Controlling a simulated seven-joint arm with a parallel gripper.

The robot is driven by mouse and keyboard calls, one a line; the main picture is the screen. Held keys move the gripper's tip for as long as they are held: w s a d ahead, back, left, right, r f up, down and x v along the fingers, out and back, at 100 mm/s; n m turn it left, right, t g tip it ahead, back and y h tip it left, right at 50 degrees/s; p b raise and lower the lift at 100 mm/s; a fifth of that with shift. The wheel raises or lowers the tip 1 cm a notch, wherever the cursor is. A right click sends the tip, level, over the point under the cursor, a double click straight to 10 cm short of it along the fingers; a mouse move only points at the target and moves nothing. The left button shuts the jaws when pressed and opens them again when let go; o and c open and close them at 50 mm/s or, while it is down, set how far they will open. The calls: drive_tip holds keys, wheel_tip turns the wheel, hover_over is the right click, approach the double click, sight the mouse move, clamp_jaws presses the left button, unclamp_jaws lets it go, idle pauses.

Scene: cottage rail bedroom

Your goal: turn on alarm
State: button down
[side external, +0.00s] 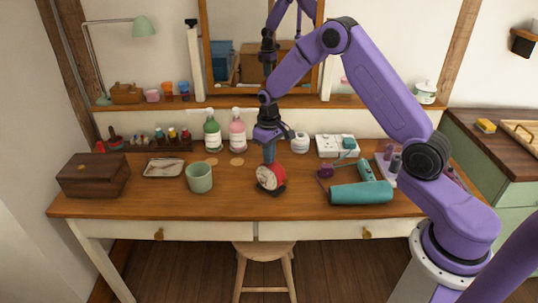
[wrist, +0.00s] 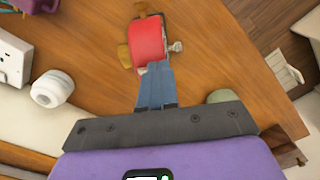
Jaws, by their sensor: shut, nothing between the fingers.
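A red alarm clock (side external: 270,177) with a pale round face stands on the wooden table (side external: 320,205), near its middle. In the wrist view, the red top of the clock (wrist: 148,42) shows just beyond my fingertips. My gripper (side external: 269,162) points down at the top of the clock from above and behind. Its blue fingers (wrist: 155,75) are together with nothing between them. The tips overlap the clock's near edge in the wrist view; I cannot tell whether they touch it.
A green cup (side external: 199,178) stands left of the clock. A purple object (side external: 325,172) and a teal hair dryer (side external: 362,192) lie to its right. Pump bottles (side external: 237,133), a white jar (side external: 300,143) and a white box (side external: 337,146) stand behind. The table front is clear.

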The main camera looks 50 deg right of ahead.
drive_tip(key=shift+a+f, duration=0.1)
drive_tip(key=shift+f, duration=0.15)
idle(0.4)
drive_tip(key=shift+d+r, duration=0.2)
drive_tip(key=shift+d, duration=0.6)
drive_tip(key=a+r, duration=0.4)
drive_tip(key=r, duration=0.9)
drive_tip(key=shift+s+a+r, duration=0.15)
drive_tip(key=shift+a+r, duration=0.05)
drive_tip(key=shift+r, duration=0.05)
